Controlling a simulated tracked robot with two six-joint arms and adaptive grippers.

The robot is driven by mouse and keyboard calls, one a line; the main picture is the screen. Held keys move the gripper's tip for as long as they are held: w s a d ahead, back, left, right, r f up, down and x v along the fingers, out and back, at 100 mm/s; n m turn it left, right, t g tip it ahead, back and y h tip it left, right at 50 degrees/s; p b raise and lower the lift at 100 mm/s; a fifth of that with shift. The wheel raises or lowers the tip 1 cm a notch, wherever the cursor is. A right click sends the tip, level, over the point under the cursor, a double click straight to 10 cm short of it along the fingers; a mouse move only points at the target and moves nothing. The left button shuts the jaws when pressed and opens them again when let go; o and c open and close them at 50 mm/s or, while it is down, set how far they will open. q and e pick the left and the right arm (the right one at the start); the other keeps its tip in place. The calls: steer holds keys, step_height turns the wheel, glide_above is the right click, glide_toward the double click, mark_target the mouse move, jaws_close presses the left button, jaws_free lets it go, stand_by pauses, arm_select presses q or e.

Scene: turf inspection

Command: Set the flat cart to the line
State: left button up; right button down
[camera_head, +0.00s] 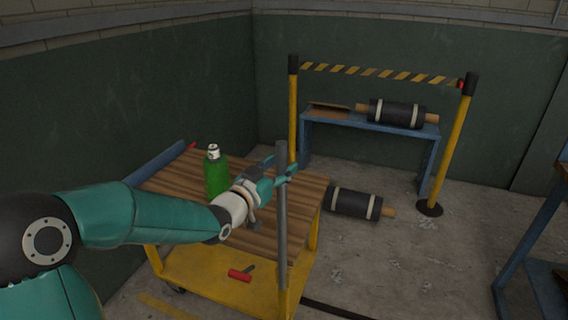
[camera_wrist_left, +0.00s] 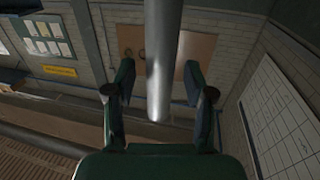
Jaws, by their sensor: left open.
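The flat cart (camera_head: 255,213) has a plank top, a yellow lower deck (camera_head: 205,275) and a grey upright post (camera_head: 282,235) at its near right side. My left gripper (camera_head: 280,172) is open at the upper part of the post. In the left wrist view the post (camera_wrist_left: 160,60) stands between the two spread fingers (camera_wrist_left: 161,97), with gaps on both sides. A yellow stripe (camera_head: 163,305) lies on the floor left of the cart's front. A dark strip (camera_head: 335,308) runs along the floor at the right. I cannot tell which is the line.
A green bottle (camera_head: 216,175) stands on the cart top, and a red-handled tool (camera_head: 240,275) lies on the lower deck. Behind are a striped barrier (camera_head: 385,74), a blue bench (camera_head: 355,123) and a dark roller (camera_head: 355,203) on the floor. A blue frame (camera_head: 515,255) stands right.

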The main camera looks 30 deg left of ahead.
arm_select(q)
steer(key=shift+w, duration=0.65)
jaws_close()
